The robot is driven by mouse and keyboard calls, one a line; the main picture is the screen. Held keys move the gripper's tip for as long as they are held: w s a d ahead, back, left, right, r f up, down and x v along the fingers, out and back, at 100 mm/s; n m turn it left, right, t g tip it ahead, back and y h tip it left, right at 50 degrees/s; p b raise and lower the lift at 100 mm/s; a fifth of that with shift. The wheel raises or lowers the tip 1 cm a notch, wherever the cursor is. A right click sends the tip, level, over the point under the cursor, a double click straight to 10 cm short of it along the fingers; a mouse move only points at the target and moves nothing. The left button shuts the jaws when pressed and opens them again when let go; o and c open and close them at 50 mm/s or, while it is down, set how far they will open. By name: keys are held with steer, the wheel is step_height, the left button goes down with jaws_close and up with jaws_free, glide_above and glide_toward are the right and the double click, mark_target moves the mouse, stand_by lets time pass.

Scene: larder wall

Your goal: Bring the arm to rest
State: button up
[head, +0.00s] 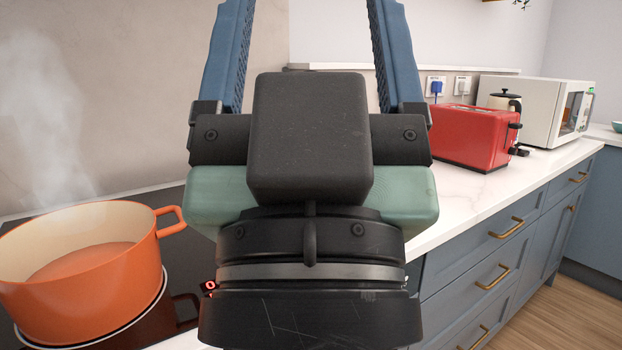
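My gripper (305,45) fills the middle of the head view, pointing up and away from me. Its two blue fingers stand wide apart on either side, with only bare wall seen between them. The fingertips run out of the top of the picture, so their ends are hidden. The dark wrist and camera-like block hide the part of the counter behind them.
A steaming orange pot (125,258) sits on the black hob (180,215) at left. A red toaster (470,137), a kettle (505,101) and a white microwave (540,108) stand on the white counter (468,198) at right. Blue drawers (460,265) with brass handles are below.

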step_height(320, 180, up, 28)
steer(key=p, duration=2.6)
steer(key=shift+r+p, duration=0.2)
steer(key=shift+p, duration=0.2)
steer(key=shift+a, duration=0.1)
